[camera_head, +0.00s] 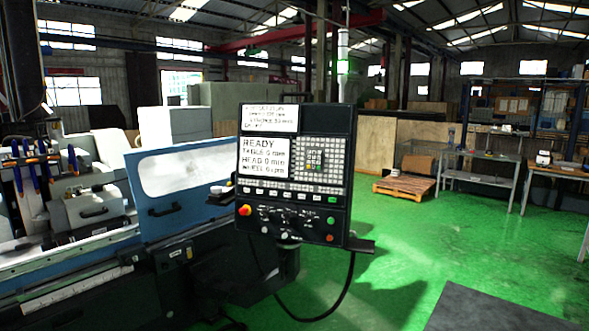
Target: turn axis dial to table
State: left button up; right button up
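The grinder's black control panel (341,170) stands upright in the middle of the camera_head view. Its screen (263,167) reads READY, with lines that look like table, head and wheel speeds. Below the screen is a row of white keys, then several small dials and buttons (288,212) on the lower panel. The dial labels are too small to read, so I cannot tell which one is the axis dial or where it points. A red emergency button (244,210) is at the lower left of the panel. Neither of my grippers is in view.
The grinder's blue sliding door (150,162) with a window is left of the panel. A small dark shelf (360,246) juts out at the panel's lower right, and a black cable (345,290) hangs below. Green floor (400,265) to the right is mostly clear. A pallet (404,187) lies farther back.

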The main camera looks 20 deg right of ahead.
aim_at(286, 216)
jog(key=i+l, duration=0.15)
jog(key=i, duration=0.25)
jog(key=i+l+u, duration=0.1)
jog(key=i, duration=0.3)
jog(key=i+l, duration=0.2)
jog(key=i, duration=0.15)
